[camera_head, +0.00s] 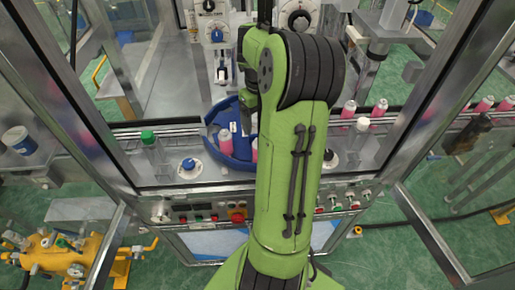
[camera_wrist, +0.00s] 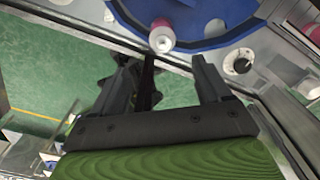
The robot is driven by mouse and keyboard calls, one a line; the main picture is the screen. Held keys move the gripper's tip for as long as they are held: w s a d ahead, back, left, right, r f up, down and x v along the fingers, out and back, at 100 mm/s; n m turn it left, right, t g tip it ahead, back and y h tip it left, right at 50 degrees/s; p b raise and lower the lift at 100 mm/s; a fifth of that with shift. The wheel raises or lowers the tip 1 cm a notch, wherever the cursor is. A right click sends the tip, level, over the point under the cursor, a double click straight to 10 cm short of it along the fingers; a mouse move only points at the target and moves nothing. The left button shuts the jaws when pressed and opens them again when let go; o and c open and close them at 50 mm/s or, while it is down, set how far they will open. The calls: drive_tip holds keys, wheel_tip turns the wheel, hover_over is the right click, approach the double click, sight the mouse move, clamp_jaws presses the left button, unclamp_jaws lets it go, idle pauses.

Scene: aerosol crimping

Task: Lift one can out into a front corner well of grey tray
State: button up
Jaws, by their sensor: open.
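Pink cans with white tops stand at the blue curved guide (camera_head: 213,118); one can (camera_head: 226,141) shows in the head view, and another (camera_head: 255,150) is partly hidden by my arm. In the wrist view a pink-and-white can (camera_wrist: 162,37) stands by the blue guide (camera_wrist: 215,30), just beyond the fingertips and roughly between them. My gripper (camera_wrist: 163,65) is open with nothing between its fingers. My arm hides the gripper's fingertips in the head view. I cannot make out a grey tray in either view.
More pink cans (camera_head: 380,107) stand along the conveyor on the right. Metal frame posts (camera_head: 440,95) surround the machine. A control panel (camera_head: 237,215) with buttons runs along the front. A knob (camera_wrist: 238,62) sits right of the fingers. Yellow equipment (camera_head: 55,255) stands at lower left.

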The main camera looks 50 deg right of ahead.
drive_tip(key=f, duration=0.8)
drive_tip(key=shift+d+f, duration=0.15)
drive_tip(key=shift+d, duration=0.05)
wheel_tip(320, 180, down, 5)
drive_tip(key=shift+d+f, duration=0.15)
drive_tip(key=shift+f, duration=0.2)
drive_tip(key=shift+r, duration=0.1)
drive_tip(key=shift+c, duration=1)
drive_tip(key=c, duration=0.9)
wheel_tip(320, 180, up, 10)
